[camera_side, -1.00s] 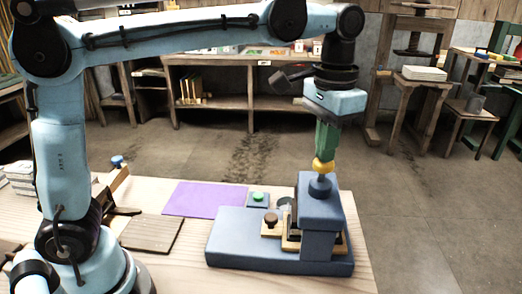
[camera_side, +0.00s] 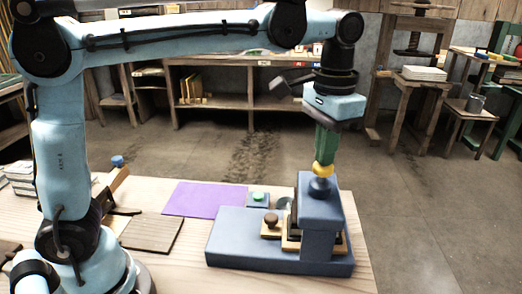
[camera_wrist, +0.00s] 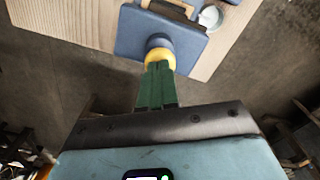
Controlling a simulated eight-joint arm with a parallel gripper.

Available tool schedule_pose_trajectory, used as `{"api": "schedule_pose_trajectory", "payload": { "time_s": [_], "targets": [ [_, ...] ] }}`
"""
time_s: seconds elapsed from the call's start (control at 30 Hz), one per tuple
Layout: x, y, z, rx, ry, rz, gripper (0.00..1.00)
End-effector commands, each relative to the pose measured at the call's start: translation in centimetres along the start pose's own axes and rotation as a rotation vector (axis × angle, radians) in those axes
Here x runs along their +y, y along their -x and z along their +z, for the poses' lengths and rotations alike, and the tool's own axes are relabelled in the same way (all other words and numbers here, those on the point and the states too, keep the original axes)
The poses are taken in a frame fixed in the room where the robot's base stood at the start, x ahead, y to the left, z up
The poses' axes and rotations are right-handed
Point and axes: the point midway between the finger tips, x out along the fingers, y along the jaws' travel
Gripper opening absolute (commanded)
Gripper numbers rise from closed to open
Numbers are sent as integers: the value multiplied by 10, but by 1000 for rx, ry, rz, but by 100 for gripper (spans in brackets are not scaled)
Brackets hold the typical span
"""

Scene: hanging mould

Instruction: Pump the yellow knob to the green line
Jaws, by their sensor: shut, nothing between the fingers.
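The yellow knob (camera_side: 323,170) sits on top of the blue-grey press (camera_side: 318,212), above a dark round collar (camera_side: 320,187). My gripper (camera_side: 324,158) points straight down with its green fingers closed together, their tips at the top of the knob. In the wrist view the green fingers (camera_wrist: 157,72) meet the yellow knob (camera_wrist: 159,56), and the fingertips hide part of it. I cannot tell whether they press on it or just touch. I see no green line on the press in either view.
A wooden stamp (camera_side: 271,221) stands on the press base (camera_side: 230,235). A green button (camera_side: 258,197), a purple sheet (camera_side: 205,200) and a brown slatted board (camera_side: 152,234) lie to the left on the wooden table (camera_side: 185,272). The table's right edge is close to the press.

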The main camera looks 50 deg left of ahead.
Motion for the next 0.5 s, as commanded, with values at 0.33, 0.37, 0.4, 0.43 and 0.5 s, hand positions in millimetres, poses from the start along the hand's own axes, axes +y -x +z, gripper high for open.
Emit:
{"api": "schedule_pose_trajectory", "payload": {
  "time_s": [0.33,0.37,0.4,0.43,0.5],
  "targets": [
    [0,4,0,0,0,0,0],
    [0,4,0,0,0,0,0],
    [0,4,0,0,0,0,0],
    [0,5,0,0,0,0,0],
    [0,7,0,0,0,0,0]
  ]
}}
